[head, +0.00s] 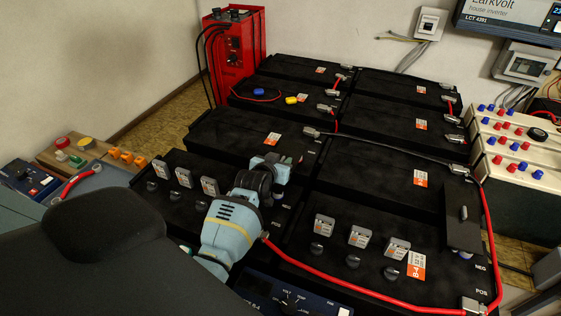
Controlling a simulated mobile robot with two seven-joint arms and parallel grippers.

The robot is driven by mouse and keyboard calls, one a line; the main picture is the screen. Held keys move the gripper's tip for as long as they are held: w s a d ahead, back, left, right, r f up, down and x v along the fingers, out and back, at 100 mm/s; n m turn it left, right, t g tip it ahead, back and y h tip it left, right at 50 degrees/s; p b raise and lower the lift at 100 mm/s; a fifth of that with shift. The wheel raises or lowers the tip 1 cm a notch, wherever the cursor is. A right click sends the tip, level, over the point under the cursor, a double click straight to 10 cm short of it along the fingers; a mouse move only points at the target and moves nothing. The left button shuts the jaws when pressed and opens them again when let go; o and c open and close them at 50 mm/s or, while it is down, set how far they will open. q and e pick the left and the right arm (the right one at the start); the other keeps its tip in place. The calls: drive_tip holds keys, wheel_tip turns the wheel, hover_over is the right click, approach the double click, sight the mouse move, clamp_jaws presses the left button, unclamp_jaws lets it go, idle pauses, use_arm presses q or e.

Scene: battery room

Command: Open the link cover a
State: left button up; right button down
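My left gripper (276,167) is over the left side of the battery bank, near the inner end of the front left battery (165,205). Its fingertips are close to dark parts there, and I cannot tell whether they are open or shut or touch anything. A black plate with a grey knob, which looks like a link cover (462,232), spans the right ends of two right-hand batteries. I see no letter on it. Any similar cover at the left gripper is largely hidden by the gripper. My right gripper is not in view.
Black batteries stand in two columns, with grey caps (359,236) and red cables (350,299) on the front ones. A red charger (232,55) stands behind left. A white terminal rack (520,150) is at right. A tray with orange clips (127,157) is at left.

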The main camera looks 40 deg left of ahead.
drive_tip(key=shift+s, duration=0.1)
use_arm(q)
clamp_jaws()
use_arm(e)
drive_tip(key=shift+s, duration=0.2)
use_arm(q)
drive_tip(key=shift+s+a, duration=0.1)
drive_tip(key=shift+a, duration=0.35)
drive_tip(key=s+a, duration=0.2)
drive_tip(key=a, duration=0.7)
drive_tip(key=shift+s+a, duration=0.15)
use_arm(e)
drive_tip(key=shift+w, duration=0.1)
use_arm(q)
drive_tip(key=shift+f, duration=0.1)
unclamp_jaws()
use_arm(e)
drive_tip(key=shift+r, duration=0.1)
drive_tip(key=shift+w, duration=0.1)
